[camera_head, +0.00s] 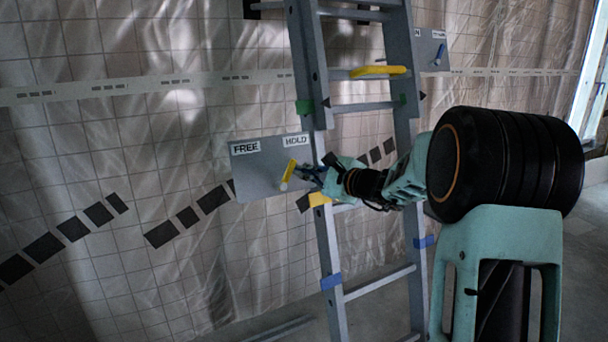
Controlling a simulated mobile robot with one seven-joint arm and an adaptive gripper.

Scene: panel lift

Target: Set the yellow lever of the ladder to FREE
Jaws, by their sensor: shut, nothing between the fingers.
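The yellow lever (288,172) sits on a grey plate (256,181) at the left side of the ladder (330,232). The plate carries a FREE label (245,147) at its upper left and a HOLD label (296,140) at its upper right. The lever leans up and slightly right, its upper end toward HOLD. My gripper (304,174) is just right of the lever, in front of the ladder's left rail. It is shut and holds nothing. Whether its fingertips touch the lever cannot be told.
A second grey plate (428,51) with a blue lever (440,52) is at the upper right. A yellow handle (378,72) crosses the ladder higher up. Plastic sheeting hangs over the tiled wall behind. The space left of the FREE plate is clear.

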